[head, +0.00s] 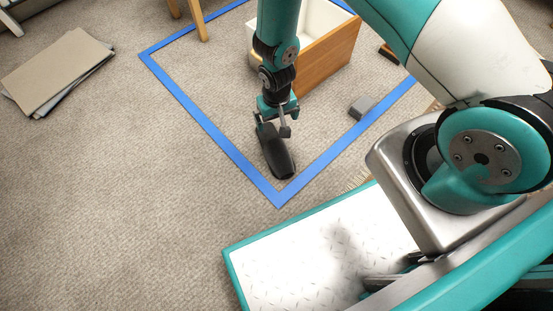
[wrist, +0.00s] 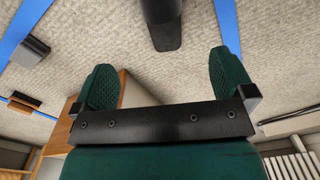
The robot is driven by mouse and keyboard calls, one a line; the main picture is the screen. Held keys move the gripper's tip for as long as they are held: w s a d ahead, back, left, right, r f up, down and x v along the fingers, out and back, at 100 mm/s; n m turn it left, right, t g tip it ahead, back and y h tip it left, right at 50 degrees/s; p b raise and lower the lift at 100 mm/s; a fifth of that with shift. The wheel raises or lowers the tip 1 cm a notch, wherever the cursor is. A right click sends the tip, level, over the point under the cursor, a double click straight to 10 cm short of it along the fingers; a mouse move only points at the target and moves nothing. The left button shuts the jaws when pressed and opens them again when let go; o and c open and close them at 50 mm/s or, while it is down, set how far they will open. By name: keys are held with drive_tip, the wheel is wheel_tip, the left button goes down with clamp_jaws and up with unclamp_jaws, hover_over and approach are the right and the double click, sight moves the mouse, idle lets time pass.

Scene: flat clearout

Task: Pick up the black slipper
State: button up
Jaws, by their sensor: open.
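The black slipper (head: 279,160) lies on the carpet inside the corner of the blue tape, its near end close to the tape. Its upper end is partly hidden behind my gripper (head: 276,125), which hangs over it. In the wrist view the slipper (wrist: 162,20) shows at the top edge, cut off by the frame, beyond my gripper (wrist: 160,85). The two green fingertips are wide apart with nothing between them. I cannot tell the exact height of the fingers above the slipper.
Blue tape (head: 210,122) marks an area of carpet. A wooden drawer (head: 325,58) stands behind my gripper. A grey block (head: 362,107) lies to the right, also seen in the wrist view (wrist: 28,46). Flat boards (head: 58,70) lie at left.

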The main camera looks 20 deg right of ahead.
sight(277, 147)
wheel_tip(277, 147, down, 13)
drive_tip(key=b, duration=0.7)
wheel_tip(277, 147, down, 5)
drive_tip(key=b, duration=0.4)
drive_tip(key=shift+s+b, duration=0.15)
drive_tip(key=shift+b, duration=0.2)
drive_tip(key=c, duration=1)
drive_tip(key=shift+c, duration=0.2)
drive_tip(key=shift+r, duration=0.15)
